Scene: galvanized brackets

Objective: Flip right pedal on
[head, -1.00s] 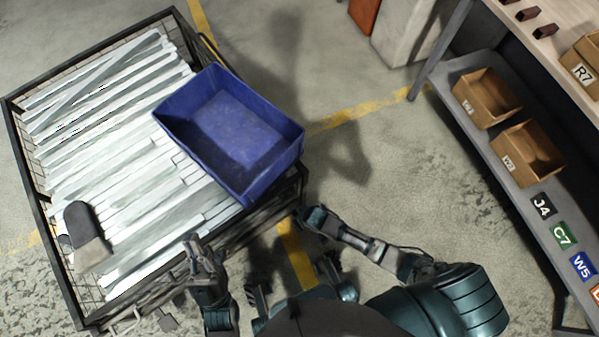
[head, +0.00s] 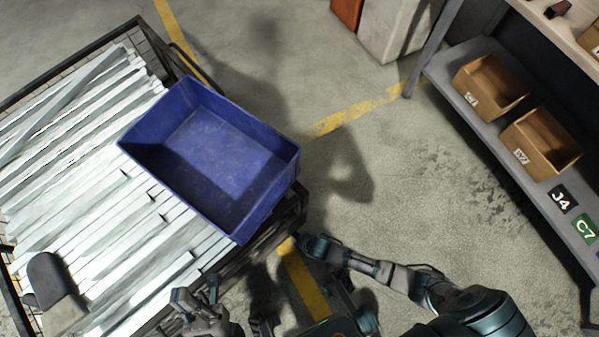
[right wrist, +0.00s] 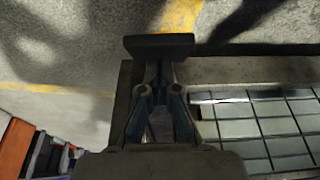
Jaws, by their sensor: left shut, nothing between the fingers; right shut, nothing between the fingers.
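The wire-sided cart (head: 88,42) holds many long galvanized strips (head: 90,190). I cannot make out the right pedal in either view. My left gripper (head: 186,296) is shut and empty at the bottom of the head view, over the cart's near side. My right gripper (head: 308,243) is beside the cart's right corner, below the blue bin. In the right wrist view, the right gripper (right wrist: 158,72) is shut and empty. A dark flat bar (right wrist: 158,45) lies across its tips; I cannot tell whether it belongs to the gripper.
An open blue bin (head: 215,160) sits on the cart's right part. A grey-and-beige glove-like item (head: 55,295) lies on the strips. A shelf (head: 465,110) with brown boxes (head: 490,85) stands right. Floor between cart and shelf is open, with a yellow line (head: 355,110).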

